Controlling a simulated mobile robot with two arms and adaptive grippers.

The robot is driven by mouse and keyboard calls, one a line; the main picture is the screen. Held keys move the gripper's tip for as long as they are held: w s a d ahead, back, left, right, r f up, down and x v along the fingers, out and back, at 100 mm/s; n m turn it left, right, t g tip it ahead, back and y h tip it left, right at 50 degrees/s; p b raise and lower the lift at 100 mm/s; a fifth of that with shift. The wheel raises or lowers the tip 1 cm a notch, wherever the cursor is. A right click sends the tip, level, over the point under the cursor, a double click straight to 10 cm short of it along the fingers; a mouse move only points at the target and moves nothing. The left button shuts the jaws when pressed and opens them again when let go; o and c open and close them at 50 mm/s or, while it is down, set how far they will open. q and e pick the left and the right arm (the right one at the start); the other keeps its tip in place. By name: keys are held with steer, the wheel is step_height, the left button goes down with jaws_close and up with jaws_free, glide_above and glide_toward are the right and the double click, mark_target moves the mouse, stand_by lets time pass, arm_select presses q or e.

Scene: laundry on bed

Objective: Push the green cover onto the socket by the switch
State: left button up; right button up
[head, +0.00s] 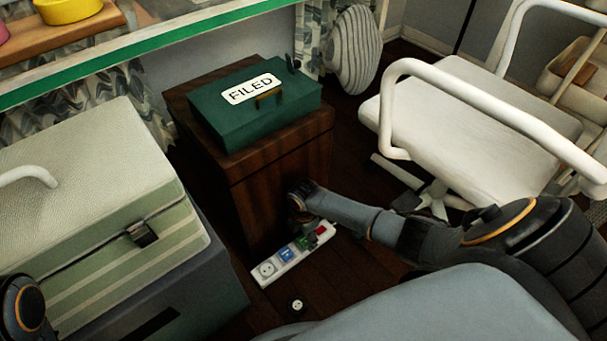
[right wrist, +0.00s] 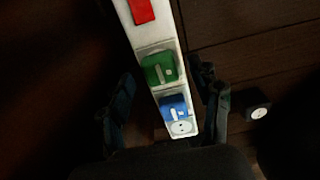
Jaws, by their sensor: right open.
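A white power strip (head: 277,276) lies on the dark floor in front of the wooden cabinet. The red switch (head: 322,231) is at its far end; the wrist view shows the switch too (right wrist: 142,11). The green cover (right wrist: 160,68) is at the position beside the switch; I cannot tell how deeply it sits. A blue cover (right wrist: 174,106) is beside it, then a bare socket (right wrist: 181,128). My left gripper is out of view.
A small dark round object with a pale face (head: 296,306) lies on the floor near the strip. The wooden cabinet (head: 285,183) bears a green FILED box (head: 225,122). A striped case (head: 130,262) is at left, a white chair (head: 480,140) at right.

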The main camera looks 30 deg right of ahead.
step_height(320, 180, up, 11)
stand_by(0.3)
stand_by(0.5)
